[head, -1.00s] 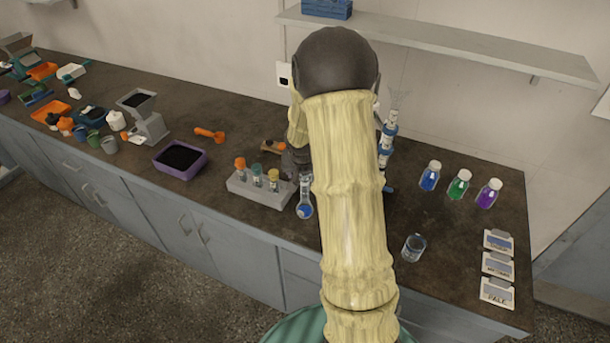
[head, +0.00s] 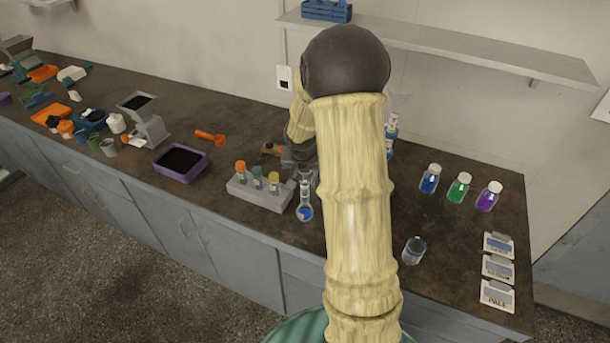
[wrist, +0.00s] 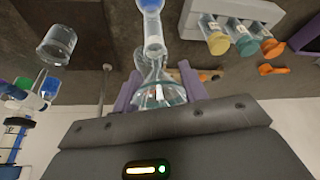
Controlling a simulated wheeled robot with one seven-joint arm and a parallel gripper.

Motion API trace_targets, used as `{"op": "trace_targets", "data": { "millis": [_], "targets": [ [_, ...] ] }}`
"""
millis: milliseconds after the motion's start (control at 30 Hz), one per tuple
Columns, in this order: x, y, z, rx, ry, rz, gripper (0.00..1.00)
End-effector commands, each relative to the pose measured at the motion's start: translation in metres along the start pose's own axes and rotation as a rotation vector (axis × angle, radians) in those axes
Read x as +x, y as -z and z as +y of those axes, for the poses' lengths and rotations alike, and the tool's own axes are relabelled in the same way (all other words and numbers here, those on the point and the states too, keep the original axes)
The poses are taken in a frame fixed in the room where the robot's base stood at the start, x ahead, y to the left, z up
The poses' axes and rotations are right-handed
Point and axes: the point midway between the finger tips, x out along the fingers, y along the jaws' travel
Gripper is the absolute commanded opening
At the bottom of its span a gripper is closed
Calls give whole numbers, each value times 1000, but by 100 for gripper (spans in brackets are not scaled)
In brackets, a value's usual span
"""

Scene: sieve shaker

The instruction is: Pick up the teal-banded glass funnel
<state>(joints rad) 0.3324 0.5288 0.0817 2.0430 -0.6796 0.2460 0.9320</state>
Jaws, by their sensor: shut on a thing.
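In the wrist view the purple fingers of my gripper (wrist: 160,92) are shut on the teal-banded glass funnel (wrist: 158,94). The funnel is clear with a teal tint near its wide end, which lies between the fingers. Its narrow end points at the neck of a glass flask (wrist: 153,30) with blue liquid. I cannot tell whether the stem is inside the neck or just in line with it. In the head view my gripper (head: 304,168) is low over the bench, just behind the flask (head: 304,210); my arm hides part of this area.
A grey rack (head: 258,193) with capped vials stands left of the flask. A clear beaker (head: 413,250) and blue, green (head: 459,187) and purple bottles are to the right. A blue-and-white stand (head: 391,125) is partly behind my arm. The front right bench has free room.

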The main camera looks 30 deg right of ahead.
Motion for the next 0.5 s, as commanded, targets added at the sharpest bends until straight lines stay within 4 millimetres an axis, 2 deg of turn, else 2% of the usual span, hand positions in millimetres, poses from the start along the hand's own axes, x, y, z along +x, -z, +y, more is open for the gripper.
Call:
{"op": "trace_targets", "data": {
  "millis": [100,300,500],
  "targets": [
    [-23,11,0,3,1,5,20],
    [-57,25,0,3,1,5,20],
    [-72,30,0,0,0,0,20]
  ]
}}
